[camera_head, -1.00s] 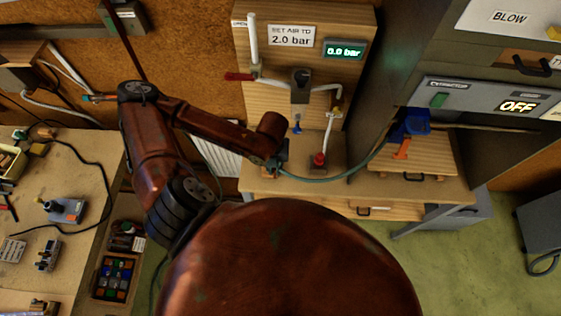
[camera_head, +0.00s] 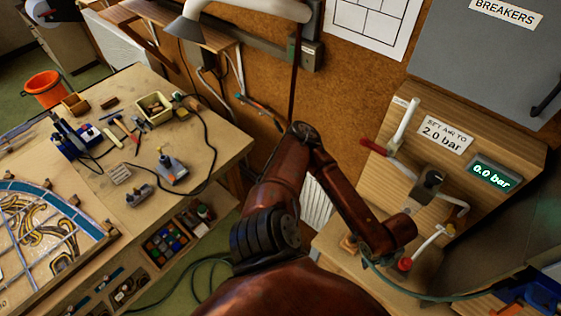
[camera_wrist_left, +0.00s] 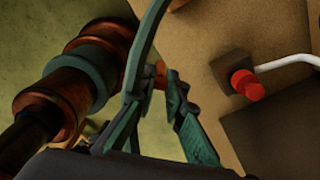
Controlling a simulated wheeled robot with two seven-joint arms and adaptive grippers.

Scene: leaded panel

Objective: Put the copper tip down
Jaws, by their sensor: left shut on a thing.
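My left gripper (camera_head: 364,256) is at the end of the brown arm, low over the wooden bench in the head view, mostly hidden by my forearm. In the left wrist view its two green fingers (camera_wrist_left: 160,92) reach forward, with a small copper-coloured piece, the copper tip (camera_wrist_left: 160,72), at their ends. The gripper is shut on it; its shape is mostly hidden. A teal hose (camera_wrist_left: 150,32) curves up from beside the fingertips. My right gripper is not in view.
A red-knobbed valve (camera_wrist_left: 246,84) stands on the bench near the gripper. The air panel's display (camera_head: 494,175) reads 0.0 bar. The workbench at left (camera_head: 215,148) holds several tools, a yellow box (camera_head: 154,108) and a leaded panel (camera_head: 45,235).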

